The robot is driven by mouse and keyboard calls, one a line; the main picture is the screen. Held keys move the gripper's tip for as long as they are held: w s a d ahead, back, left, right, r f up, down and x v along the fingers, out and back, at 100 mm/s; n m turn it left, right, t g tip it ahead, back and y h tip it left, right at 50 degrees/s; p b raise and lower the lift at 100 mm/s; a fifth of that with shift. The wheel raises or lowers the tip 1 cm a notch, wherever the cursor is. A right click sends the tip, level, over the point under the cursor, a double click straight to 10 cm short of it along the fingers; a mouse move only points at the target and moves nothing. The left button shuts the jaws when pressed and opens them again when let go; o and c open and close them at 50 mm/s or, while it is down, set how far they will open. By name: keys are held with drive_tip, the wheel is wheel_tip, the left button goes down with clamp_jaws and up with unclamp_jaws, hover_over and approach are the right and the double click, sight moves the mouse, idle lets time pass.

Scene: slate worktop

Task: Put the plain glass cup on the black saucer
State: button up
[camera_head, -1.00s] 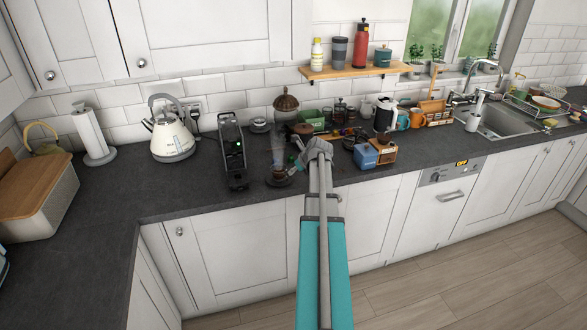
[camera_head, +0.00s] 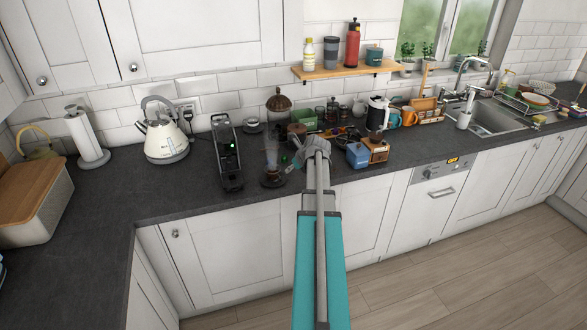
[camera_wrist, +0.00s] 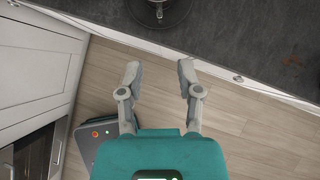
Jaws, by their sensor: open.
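A black round saucer (camera_head: 272,182) lies near the worktop's front edge, right of a black coffee machine. A small dark-looking cup (camera_head: 271,175) stands on it with steam rising; whether this is the plain glass cup is hard to tell. In the wrist view, the dark round saucer (camera_wrist: 178,14) is cut off by the top edge, with a clear rim on it. My gripper (camera_wrist: 160,67) is open and empty, fingers spread, over the floor just outside the worktop edge in that picture.
The black coffee machine (camera_head: 227,155) stands close to the saucer's left. A blue box (camera_head: 357,155) and a wooden grinder (camera_head: 377,150) are to my gripper's right. Jars and a green crate (camera_head: 304,119) crowd the back. The worktop front left of the machine is clear.

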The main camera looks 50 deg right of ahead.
drive_tip(key=shift+a, duration=0.1)
idle(0.3)
drive_tip(key=w+a+f+n+g+y, duration=0.1)
drive_tip(key=w+a+n+g, duration=0.15)
drive_tip(key=a+n, duration=0.95)
drive_tip(key=w+a+f+n+g+y, duration=0.15)
drive_tip(key=w+a+n, duration=0.35)
drive_tip(key=a, duration=1.3)
drive_tip(key=s+a+n+g, duration=0.1)
drive_tip(key=s+a+n, duration=0.2)
drive_tip(key=a+n, duration=0.4)
drive_tip(key=s+a+f+n+g, duration=0.1)
drive_tip(key=s+a+n, duration=0.2)
drive_tip(key=a+n, duration=0.4)
drive_tip(key=s+a+n+g+h, duration=0.1)
drive_tip(key=s+a+n, duration=0.3)
drive_tip(key=a+n, duration=0.3)
drive_tip(key=a, duration=0.4)
drive_tip(key=shift+f, duration=0.3)
